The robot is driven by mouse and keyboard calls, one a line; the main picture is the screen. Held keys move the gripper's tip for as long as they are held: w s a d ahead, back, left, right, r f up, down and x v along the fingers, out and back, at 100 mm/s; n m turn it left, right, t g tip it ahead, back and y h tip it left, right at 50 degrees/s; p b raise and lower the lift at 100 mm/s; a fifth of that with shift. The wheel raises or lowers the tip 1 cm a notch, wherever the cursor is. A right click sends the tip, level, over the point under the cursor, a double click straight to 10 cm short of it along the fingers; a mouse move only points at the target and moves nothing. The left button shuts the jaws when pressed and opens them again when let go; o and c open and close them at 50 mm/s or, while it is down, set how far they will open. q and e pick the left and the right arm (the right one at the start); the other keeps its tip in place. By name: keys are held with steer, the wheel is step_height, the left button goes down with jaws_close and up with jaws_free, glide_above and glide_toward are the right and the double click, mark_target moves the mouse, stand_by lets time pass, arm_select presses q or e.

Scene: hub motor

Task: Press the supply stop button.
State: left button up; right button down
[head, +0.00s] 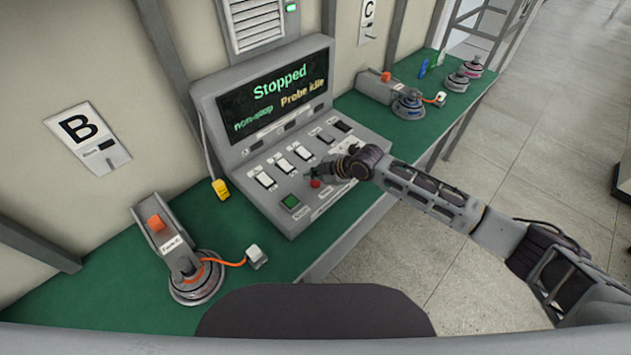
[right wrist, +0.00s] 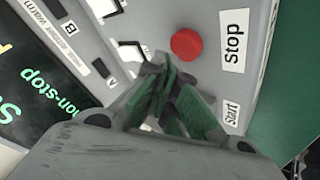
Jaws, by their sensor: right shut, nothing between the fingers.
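The red stop button (head: 315,183) sits on the sloped panel of the grey control console (head: 240,161). In the right wrist view the red button (right wrist: 186,44) is round, beside a white label reading "Stop" (right wrist: 234,40). My right gripper (head: 308,173) is shut and empty, its tips close to the button. In the right wrist view the fingers (right wrist: 165,75) lie just below the button, and I cannot tell whether they touch the panel. The console screen (head: 278,92) reads "Stopped", "non-stop" and "Probe idle". The green start button (head: 290,202) is left of the red one. My left gripper is not in view.
White rocker switches (head: 283,166) line the panel behind the buttons. A motor fixture with an orange cable (head: 197,277) stands on the green bench at the left. Another fixture (head: 405,105) and several hub motors stand at the far right. A yellow connector (head: 221,189) hangs beside the console.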

mark_target(313, 185)
steer(key=shift+r+p, duration=2.05)
steer(key=shift+r, duration=0.5)
steer(key=shift+s+a+f, duration=0.1)
